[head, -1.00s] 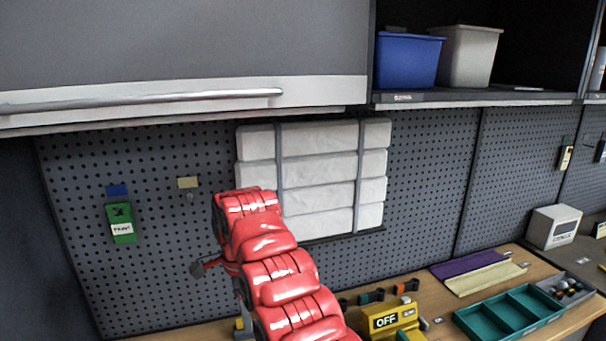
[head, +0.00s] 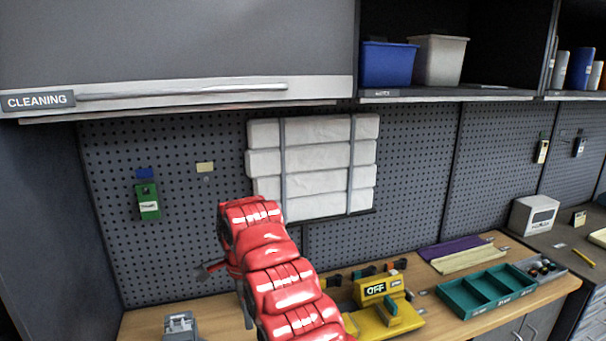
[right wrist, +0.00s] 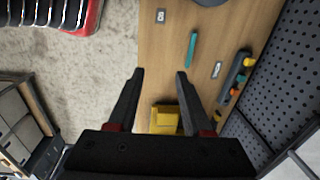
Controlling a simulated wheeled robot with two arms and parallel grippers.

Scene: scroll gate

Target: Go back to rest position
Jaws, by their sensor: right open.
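My right arm, red and segmented, rises from the bottom middle of the head view in front of the pegboard. Its gripper (head: 207,271) shows only as a small dark part at the left of the arm. In the right wrist view the right gripper (right wrist: 160,75) is open, with two dark fingers apart and nothing between them. Below the fingers lie the wooden bench (right wrist: 155,40) and part of a yellow device (right wrist: 165,118). My left gripper is not in view.
The yellow device with an OFF sign (head: 376,292) stands on the bench, right of my arm. A teal tray (head: 487,291) lies farther right. A grey object (head: 180,326) is at the bench's left. An overhead cabinet (head: 190,50) and shelf (head: 450,94) hang above.

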